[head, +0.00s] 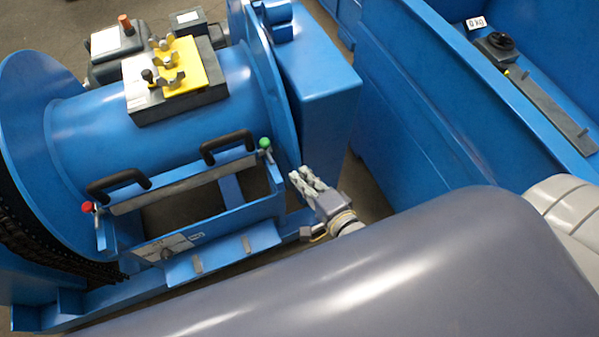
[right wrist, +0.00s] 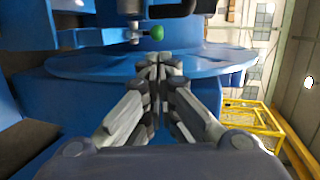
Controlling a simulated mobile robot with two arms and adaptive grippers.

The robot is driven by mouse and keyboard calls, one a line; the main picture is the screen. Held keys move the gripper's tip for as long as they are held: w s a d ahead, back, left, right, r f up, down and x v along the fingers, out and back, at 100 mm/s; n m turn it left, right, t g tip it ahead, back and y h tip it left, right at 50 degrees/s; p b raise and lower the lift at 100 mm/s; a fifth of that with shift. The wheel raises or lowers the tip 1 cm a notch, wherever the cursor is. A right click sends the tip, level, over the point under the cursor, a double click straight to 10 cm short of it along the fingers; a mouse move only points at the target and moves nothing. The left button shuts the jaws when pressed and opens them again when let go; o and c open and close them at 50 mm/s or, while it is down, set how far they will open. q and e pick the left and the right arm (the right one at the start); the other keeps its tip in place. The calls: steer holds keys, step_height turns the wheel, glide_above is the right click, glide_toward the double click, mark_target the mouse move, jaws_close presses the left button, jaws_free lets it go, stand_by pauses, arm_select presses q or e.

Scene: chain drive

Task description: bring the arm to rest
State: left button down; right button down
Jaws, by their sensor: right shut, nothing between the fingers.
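My right gripper (head: 308,182) is beside the right end of the blue chain-drive machine (head: 190,90) in the head view, apart from the green knob at the end of the handle bar. In the right wrist view my right gripper (right wrist: 158,75) has its fingers closed together with nothing between them. The blue flange (right wrist: 90,68) of the machine lies beyond the fingertips, and the green knob (right wrist: 157,32) shows above them. I cannot tell whether the fingertips touch the flange. My left gripper is not in view.
The machine carries a bar with two black handles (head: 226,145), a red knob (head: 87,206) and a yellow plate (head: 185,78) with wing nuts. A blue bin (head: 430,100) stands on the right. A yellow railing (right wrist: 262,120) shows in the right wrist view.

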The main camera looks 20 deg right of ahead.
stand_by(0.5)
steer(key=s+d+f+n+g, duration=0.1)
steer(key=s+f+n+g, duration=0.3)
steer(key=f, duration=0.9)
steer(key=s+d+f+n+g, duration=0.1)
steer(key=s+f+n+g, duration=0.35)
steer(key=f, duration=0.85)
steer(key=s+d+f+n+g+h, duration=0.1)
steer(key=s+d+f+n, duration=0.1)
steer(key=s+f, duration=0.3)
steer(key=s+d+f+n+g+h, duration=0.1)
steer(key=s+f+n, duration=0.3)
steer(key=s, duration=0.7)
steer(key=s+d+f+n+g, duration=0.3)
steer(key=s+f, duration=0.3)
steer(key=s, duration=0.2)
steer(key=shift+d+f+n+h, duration=0.25)
steer(key=shift+d+n+h, duration=0.15)
steer(key=shift+n, duration=0.05)
steer(key=shift+a, duration=0.1)
